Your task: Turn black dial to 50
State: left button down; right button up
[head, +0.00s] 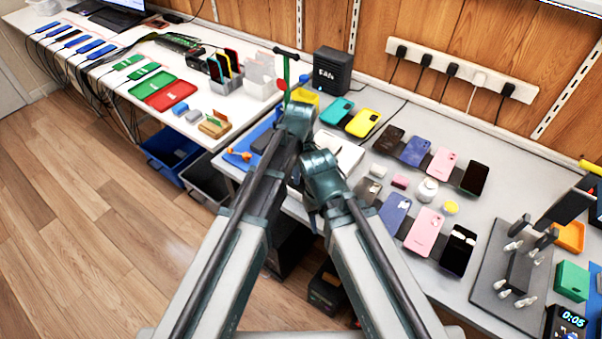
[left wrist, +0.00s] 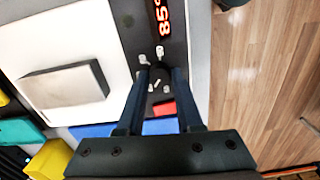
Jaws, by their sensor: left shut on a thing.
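In the left wrist view, my left gripper (left wrist: 162,72) reaches down between its two dark fingers to a dark grey device. The device has an orange-lit display (left wrist: 164,18) that reads 85 with a degree mark, seen sideways. The fingertips are closed on the black dial just below the display; the dial itself is mostly hidden between them. Small white marks (left wrist: 159,52) show around the fingertips. In the head view, my left arm covers the gripper and most of the device. My right gripper cannot be made out there.
A white mat with a grey block (left wrist: 65,85) lies beside the device. A red piece (left wrist: 163,110) and blue surface (left wrist: 160,126) are close by. Several phones, including a pink one (head: 443,163), lie to the right. A black box (head: 332,70) stands behind.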

pick_arm(q)
jog(key=n, duration=0.5)
jog(key=shift+n, duration=2.3)
jog(key=c, duration=0.6)
grip_release()
jog(key=shift+o, duration=0.2)
jog(key=shift+r, duration=0.15)
notch_tip(320, 180, up, 14)
jog(key=p, duration=1.3)
jog(key=shift+f+p, duration=0.25)
jog(key=shift+p, duration=0.15)
